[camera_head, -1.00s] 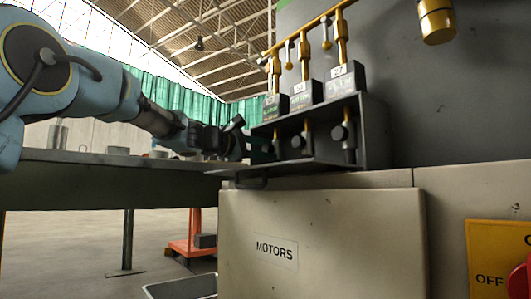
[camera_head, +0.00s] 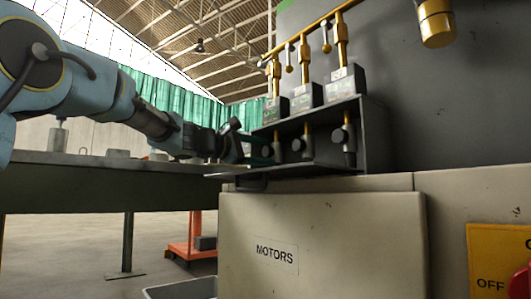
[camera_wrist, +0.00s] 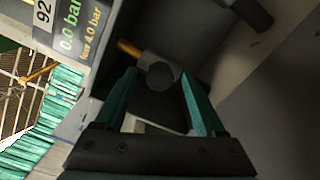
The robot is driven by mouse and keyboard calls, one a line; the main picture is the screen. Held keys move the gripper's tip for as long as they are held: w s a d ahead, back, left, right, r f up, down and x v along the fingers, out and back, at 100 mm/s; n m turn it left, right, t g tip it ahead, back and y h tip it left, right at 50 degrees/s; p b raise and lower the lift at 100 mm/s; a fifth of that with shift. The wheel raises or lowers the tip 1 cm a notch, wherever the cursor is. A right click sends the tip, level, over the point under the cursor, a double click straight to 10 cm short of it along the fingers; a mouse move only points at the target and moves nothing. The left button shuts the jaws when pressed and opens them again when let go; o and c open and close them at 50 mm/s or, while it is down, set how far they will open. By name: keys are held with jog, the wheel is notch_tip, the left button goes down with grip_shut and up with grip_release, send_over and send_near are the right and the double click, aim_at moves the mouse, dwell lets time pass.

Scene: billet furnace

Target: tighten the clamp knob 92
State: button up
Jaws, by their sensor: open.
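The dark shelf (camera_head: 375,135) holds two more knobs, a middle one (camera_head: 298,144) and a right one (camera_head: 339,135). Brass pipework (camera_head: 304,50) runs above. A cabinet marked MOTORS (camera_head: 330,235) stands below. A bench (camera_head: 100,180) is at left.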

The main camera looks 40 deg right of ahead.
jog(key=a, duration=0.3)
jog(key=a+p, duration=0.1)
jog(key=a, duration=0.2)
jog(key=a+p, duration=0.1)
jog(key=a, duration=0.2)
jog(key=shift+w+a, duration=0.25)
jog(key=shift+a, duration=0.05)
jog(key=shift+a, duration=0.1)
